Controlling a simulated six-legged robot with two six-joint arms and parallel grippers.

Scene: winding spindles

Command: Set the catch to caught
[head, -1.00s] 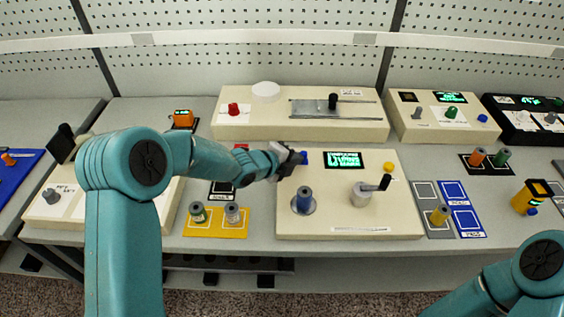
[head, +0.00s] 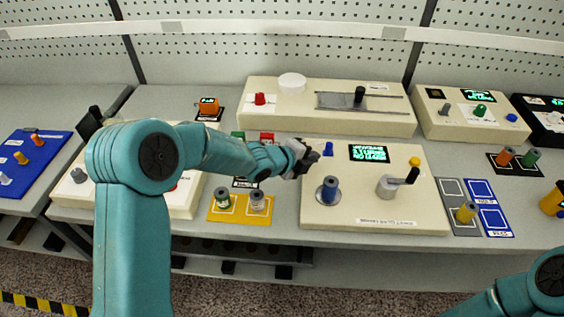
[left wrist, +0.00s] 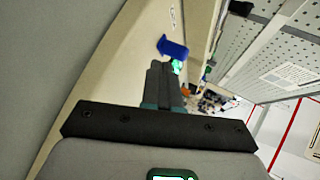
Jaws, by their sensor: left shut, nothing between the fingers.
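A small blue lever, which looks like the catch (head: 328,149), stands at the upper left of a cream winding unit (head: 360,229), left of its lit display (head: 369,153). My left gripper (head: 308,158) is shut and empty, just left of the blue lever, with a small gap showing in the head view. In the left wrist view the shut fingers (left wrist: 160,75) point toward the blue lever (left wrist: 173,47), which shows just beyond their tips. I cannot read the lever's setting. My right gripper is out of the head view; only part of that arm shows.
A raised cream unit (head: 330,119) with a slider lies behind. A yellow tray (head: 240,216) with two spools lies front left of the unit.

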